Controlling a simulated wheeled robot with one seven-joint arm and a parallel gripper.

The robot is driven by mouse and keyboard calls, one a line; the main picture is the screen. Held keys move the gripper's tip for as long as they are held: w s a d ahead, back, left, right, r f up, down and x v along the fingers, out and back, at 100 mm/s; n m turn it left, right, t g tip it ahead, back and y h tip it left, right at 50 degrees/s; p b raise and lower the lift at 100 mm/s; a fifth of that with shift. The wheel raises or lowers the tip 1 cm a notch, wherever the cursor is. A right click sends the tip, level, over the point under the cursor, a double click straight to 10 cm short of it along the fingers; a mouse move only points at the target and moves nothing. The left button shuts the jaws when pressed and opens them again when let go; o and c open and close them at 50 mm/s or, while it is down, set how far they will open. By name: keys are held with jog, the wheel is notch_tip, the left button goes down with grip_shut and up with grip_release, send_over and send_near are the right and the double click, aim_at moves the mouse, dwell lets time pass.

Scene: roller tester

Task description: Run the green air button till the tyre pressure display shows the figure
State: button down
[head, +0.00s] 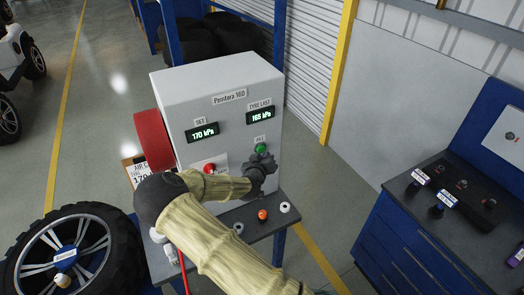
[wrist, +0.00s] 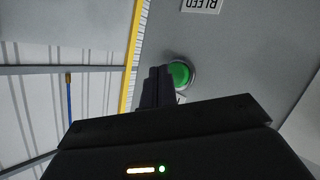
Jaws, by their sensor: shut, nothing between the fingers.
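The grey-white tester box (head: 165,95) stands on a bench. Its left display (head: 203,133), labelled SET, reads 170 kPa. Its right display (head: 261,115), labelled TYRE and a further word, appears to read 165 kPa. The green button (head: 261,148) is on the front face below the right display. My gripper (head: 262,160) is shut and empty, its fingertips right at the green button. In the wrist view the green button (wrist: 180,75) shows beside the dark fingertips, partly covered by them. I cannot tell whether they press it.
A red button (head: 208,168) is on the same face, left of my gripper. A red drum (head: 150,140) is on the box's left side. A wheel (head: 65,255) lies at lower left. An orange knob (head: 262,214) is on the bench. A blue cabinet (head: 420,240) stands right.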

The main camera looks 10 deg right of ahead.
jog(key=shift+w, duration=0.1)
dwell(0.7)
jog(key=shift+w+a+b, duration=0.1)
jog(key=shift+w+b, duration=0.2)
jog(key=shift+w+a, duration=0.15)
jog(key=shift+w, duration=0.3)
dwell(1.2)
jog(key=shift+s+d, duration=0.25)
jog(key=shift+s, duration=0.6)
jog(key=s, duration=0.1)
jog(key=s+d, duration=0.1)
jog(key=s, duration=0.2)
jog(key=shift+s+d+b, duration=0.25)
jog(key=shift+s+b, duration=0.05)
jog(key=shift+s, duration=0.1)
dwell(0.4)
